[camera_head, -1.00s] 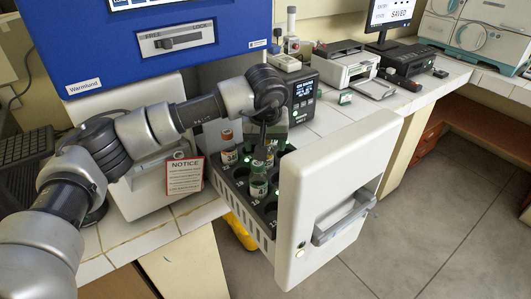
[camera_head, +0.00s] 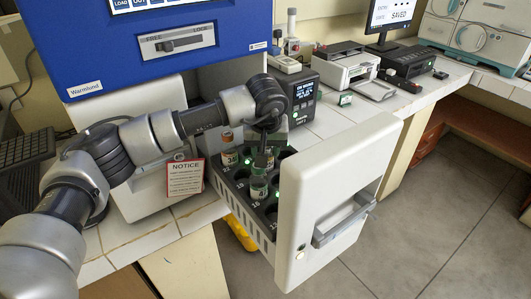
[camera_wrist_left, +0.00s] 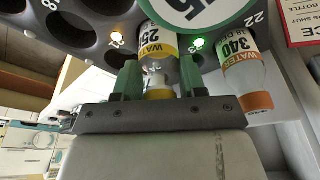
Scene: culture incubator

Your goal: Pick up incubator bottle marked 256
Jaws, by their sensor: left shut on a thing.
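My left gripper (camera_wrist_left: 158,85) is shut on a bottle with a yellow cap (camera_wrist_left: 158,94) in the left wrist view. Its two green fingers stand on either side of the bottle's neck. The bottle's label starts with 25; its last digit is hidden. The bottle is at the open drawer's rack. In the head view my left gripper (camera_head: 266,143) is over the rack, and it and the arm mostly hide the held bottle. A bottle marked 340 with an orange cap (camera_wrist_left: 257,101) is beside it. A green-capped bottle (camera_head: 258,187) stands in a nearer slot.
The white drawer (camera_head: 325,190) is pulled out; its tall front panel stands right of the rack. A large disc marked 15 (camera_wrist_left: 198,8) is close to the wrist camera. A notice sign (camera_head: 185,178) hangs left of the rack. Several slots are empty.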

